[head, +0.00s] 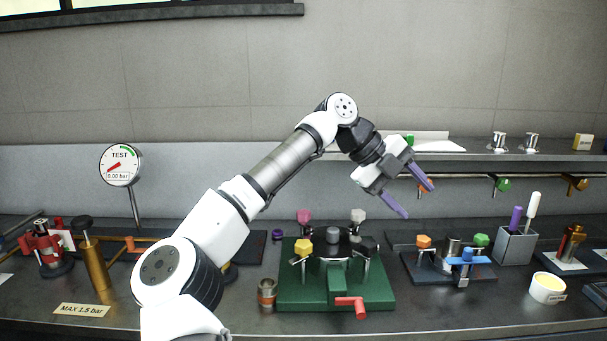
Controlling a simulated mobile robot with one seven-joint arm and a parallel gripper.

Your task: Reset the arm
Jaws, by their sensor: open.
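My gripper (408,192) hangs in the air above the bench, to the right of centre in the head view. Its two purple fingers are spread apart and point down and to the right. Nothing is between them. My arm rises from the lower left, bends at a high elbow and slopes down to the gripper. The gripper is in front of the back wall, above and to the right of the green fixture (290,293). It appears clear of everything on the bench.
The fixture has coloured knobs and a red handle (360,307). A smaller dark fixture (415,269), a grey holder (516,246) and a white cup (547,288) stand right. A shelf (470,156) runs behind. A gauge (121,166) and a brass pump (96,264) stand left.

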